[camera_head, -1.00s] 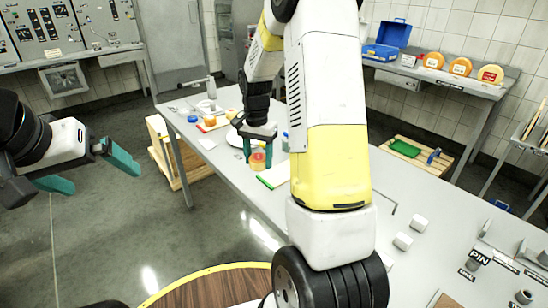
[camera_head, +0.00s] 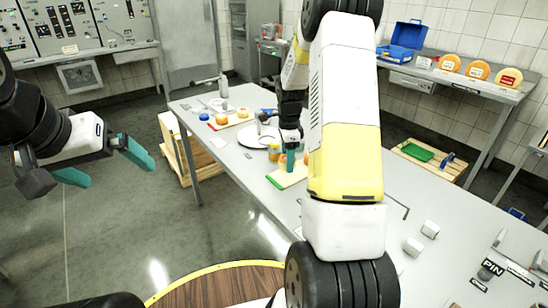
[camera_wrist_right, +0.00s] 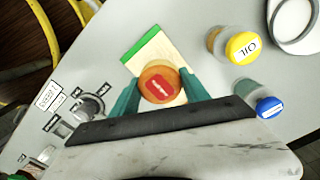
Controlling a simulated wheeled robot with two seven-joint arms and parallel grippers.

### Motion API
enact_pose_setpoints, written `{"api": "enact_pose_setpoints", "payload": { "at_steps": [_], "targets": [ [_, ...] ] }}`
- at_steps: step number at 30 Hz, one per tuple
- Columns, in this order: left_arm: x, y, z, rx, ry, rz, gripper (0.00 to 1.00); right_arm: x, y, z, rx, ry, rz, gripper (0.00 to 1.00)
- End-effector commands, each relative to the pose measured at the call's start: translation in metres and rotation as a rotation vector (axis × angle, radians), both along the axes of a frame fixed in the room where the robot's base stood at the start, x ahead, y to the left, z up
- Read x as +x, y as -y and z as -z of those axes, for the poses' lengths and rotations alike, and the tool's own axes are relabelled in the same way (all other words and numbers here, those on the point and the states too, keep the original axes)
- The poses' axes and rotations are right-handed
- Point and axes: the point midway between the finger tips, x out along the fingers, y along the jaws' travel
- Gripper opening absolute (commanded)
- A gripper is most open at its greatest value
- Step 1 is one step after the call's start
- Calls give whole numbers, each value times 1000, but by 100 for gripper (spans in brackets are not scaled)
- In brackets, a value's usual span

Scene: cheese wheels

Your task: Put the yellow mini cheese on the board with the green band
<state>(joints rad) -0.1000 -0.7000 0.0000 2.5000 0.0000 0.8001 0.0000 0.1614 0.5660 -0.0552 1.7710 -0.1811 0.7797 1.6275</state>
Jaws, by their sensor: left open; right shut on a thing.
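The board with the green band (camera_head: 280,180) lies on the long table; its green edge also shows in the right wrist view (camera_wrist_right: 139,48). My right gripper (camera_head: 291,160) is over this board. In the right wrist view its two teal fingers are shut on an orange-yellow mini cheese (camera_wrist_right: 148,78) with a red label. The cheese appears over the pale part of the board; I cannot tell whether it touches. In the head view my right gripper and arm mostly hide the cheese. My left gripper (camera_head: 103,165) is open and empty, off the table at the left.
A yellow-capped oil jar (camera_wrist_right: 240,47) and a blue-capped bottle (camera_wrist_right: 268,107) stand near the board. A white plate (camera_head: 258,140) and a red-banded board (camera_head: 230,124) with small round items are further back. White cubes (camera_head: 430,229) stand at the right. Big cheese wheels (camera_head: 478,70) sit on a shelf.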

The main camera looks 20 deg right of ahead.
Motion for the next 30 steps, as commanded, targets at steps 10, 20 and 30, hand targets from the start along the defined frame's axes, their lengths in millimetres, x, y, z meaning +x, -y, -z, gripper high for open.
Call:
{"api": "enact_pose_setpoints", "payload": {
  "at_steps": [10,20,30],
  "targets": [
    [0,0,0,0,0,0,100,0,-1,35,1,0,-1,2],
    [0,0,0,0,0,0,100,0,-1,37,1,-1,-2,63],
    [0,0,0,0,0,0,100,0,-1,37,1,-1,-2,75]
  ]
}}
